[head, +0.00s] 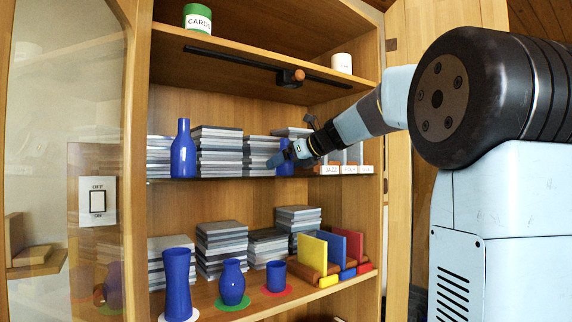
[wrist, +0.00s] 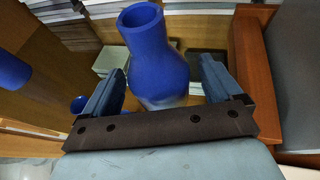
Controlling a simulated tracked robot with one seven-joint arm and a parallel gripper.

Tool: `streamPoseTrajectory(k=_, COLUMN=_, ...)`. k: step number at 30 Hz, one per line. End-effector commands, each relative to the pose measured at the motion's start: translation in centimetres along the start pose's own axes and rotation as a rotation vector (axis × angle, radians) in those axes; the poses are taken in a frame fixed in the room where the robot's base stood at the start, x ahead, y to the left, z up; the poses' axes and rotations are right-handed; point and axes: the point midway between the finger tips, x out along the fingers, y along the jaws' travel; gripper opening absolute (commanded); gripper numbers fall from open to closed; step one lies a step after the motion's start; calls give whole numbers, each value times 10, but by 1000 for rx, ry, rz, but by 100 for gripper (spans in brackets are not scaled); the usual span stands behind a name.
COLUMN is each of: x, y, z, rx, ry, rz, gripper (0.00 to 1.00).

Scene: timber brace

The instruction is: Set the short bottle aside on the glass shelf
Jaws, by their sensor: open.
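A blue bottle with a round body and a narrower open neck (wrist: 158,62) stands between the fingers of my gripper (wrist: 163,72) in the wrist view. The fingers are spread, one on each side, and a gap shows beside the body. In the head view this bottle (head: 286,166) is mostly hidden behind my gripper (head: 282,157), at the glass shelf (head: 225,178). A taller blue bottle with a slim neck (head: 183,153) stands upright at the left of the same shelf.
Stacks of grey cases (head: 217,152) line the shelf behind the bottles. Labelled boxes (head: 348,169) stand at its right. Below are a tall blue vase (head: 178,280), a round blue vase (head: 232,285) and a blue cup (head: 276,276). The shelf front between the two bottles looks clear.

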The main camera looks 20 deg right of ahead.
Motion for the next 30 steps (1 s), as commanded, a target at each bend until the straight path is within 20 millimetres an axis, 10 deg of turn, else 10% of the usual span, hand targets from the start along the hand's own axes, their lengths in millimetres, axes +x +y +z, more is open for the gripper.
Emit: streamPoseTrajectory(k=30, x=-120, y=-1, z=1, rx=0, ry=-1, rz=-2, gripper=92)
